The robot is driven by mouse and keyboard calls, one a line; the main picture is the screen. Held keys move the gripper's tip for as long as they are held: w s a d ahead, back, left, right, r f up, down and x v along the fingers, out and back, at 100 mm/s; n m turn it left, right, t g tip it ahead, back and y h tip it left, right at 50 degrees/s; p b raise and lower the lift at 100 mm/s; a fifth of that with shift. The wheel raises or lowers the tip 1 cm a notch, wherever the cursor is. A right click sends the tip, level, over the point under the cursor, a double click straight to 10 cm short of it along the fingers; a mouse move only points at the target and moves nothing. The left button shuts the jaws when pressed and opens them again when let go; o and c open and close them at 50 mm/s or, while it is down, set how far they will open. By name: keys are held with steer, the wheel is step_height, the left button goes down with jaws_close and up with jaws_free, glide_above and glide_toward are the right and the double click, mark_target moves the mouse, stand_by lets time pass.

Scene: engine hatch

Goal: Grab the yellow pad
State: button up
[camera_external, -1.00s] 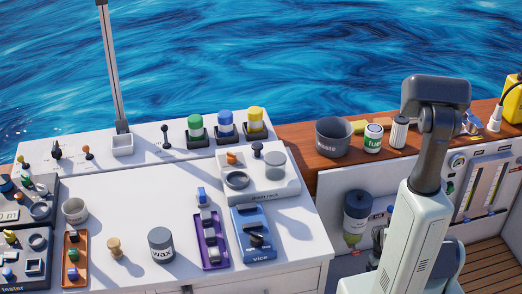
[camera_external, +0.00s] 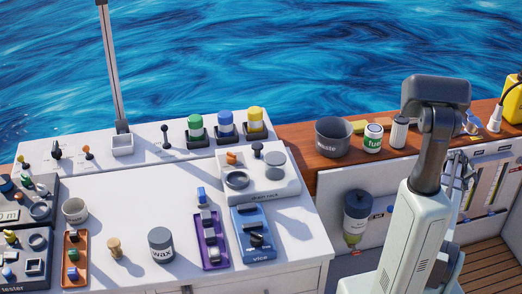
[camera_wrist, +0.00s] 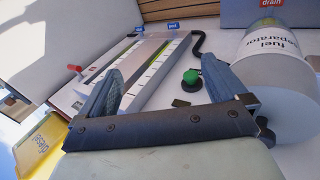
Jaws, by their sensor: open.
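A flat yellow pad (camera_external: 358,126) lies on the wooden ledge in the external view, between the grey waste bin and the white-and-green fuel can, partly hidden by them. I cannot make it out in the wrist view. My gripper (camera_wrist: 165,88) is open and empty in the wrist view, its two fingers spread before a white panel with a gauge. In the external view my arm stands at the right, mostly hiding the gripper; it is low in front of the panel, well below the ledge and apart from the pad.
The waste bin (camera_external: 332,137), fuel can (camera_external: 373,138) and a white canister (camera_external: 399,131) crowd the ledge. A fuel separator (camera_wrist: 275,75) stands close right of my fingers. A green knob (camera_wrist: 192,77) lies between them. A yellow labelled object (camera_wrist: 42,143) is at lower left.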

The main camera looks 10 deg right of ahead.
steer(key=w+d+r+n+y, duration=0.1)
steer(key=w+d+r+n, duration=0.2)
steer(key=w+r, duration=0.9)
step_height(320, 180, up, 13)
steer(key=n+y, duration=0.5)
steer(key=n, duration=1.1)
glide_above(359, 124)
steer(key=shift+g, duration=0.4)
step_height(359, 124, down, 8)
steer(key=shift+d+f, duration=0.1)
steer(key=shift+d, duration=0.05)
steer(key=shift+a+f, duration=0.2)
steer(key=shift+f, duration=2.3)
steer(key=c, duration=1.1)
steer(key=shift+c, duration=0.2)
